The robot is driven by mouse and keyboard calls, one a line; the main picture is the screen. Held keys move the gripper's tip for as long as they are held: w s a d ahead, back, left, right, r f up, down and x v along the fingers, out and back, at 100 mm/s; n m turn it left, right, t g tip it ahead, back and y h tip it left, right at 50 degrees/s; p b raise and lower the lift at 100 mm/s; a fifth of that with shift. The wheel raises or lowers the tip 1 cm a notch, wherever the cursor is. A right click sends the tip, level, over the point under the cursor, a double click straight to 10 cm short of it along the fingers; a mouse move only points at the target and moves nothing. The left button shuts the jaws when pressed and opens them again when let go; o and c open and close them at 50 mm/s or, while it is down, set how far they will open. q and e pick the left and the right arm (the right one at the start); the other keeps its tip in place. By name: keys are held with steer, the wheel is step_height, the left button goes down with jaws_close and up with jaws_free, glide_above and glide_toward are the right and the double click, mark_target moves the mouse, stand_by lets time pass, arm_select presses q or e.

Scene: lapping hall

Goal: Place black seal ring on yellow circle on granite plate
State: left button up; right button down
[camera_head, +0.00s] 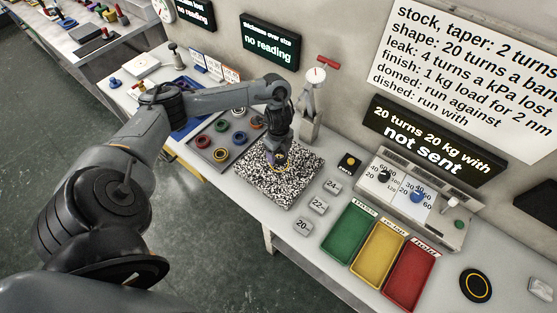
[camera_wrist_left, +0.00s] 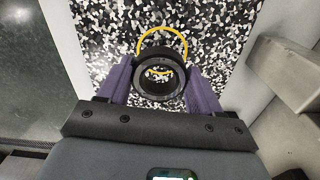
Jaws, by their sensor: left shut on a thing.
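My left gripper (camera_head: 279,160) is over the speckled black-and-white granite plate (camera_head: 261,191), near its middle. In the left wrist view, its two purple fingers (camera_wrist_left: 158,78) are shut on the black seal ring (camera_wrist_left: 158,93), one on each side. The yellow circle (camera_wrist_left: 163,27) on the granite plate shows as an arc beyond the ring's far edge. A bit of yellow also shows through the ring's hole, so the ring overlaps the circle in this view. I cannot tell whether the ring touches the plate. My right gripper is not in view.
A grey tray (camera_head: 196,151) with several coloured rings lies left of the plate. Small numbered blocks (camera_head: 318,206) and green, yellow and red trays (camera_head: 349,234) lie to the right. A post with a red handle (camera_head: 311,100) stands behind.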

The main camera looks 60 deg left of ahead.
arm_select(q)
steer(key=shift+w+a+f, duration=0.1)
steer(key=shift+a+f, duration=0.1)
steer(key=shift+f, duration=0.05)
steer(key=shift+f+b, duration=0.3)
steer(key=shift+f, duration=1.65)
steer(key=shift+f, duration=0.1)
steer(key=o, duration=0.9)
steer(key=shift+o, duration=0.9)
steer(key=shift+s+f, duration=0.1)
steer(key=shift+s, duration=0.1)
steer(key=shift+w, duration=0.1)
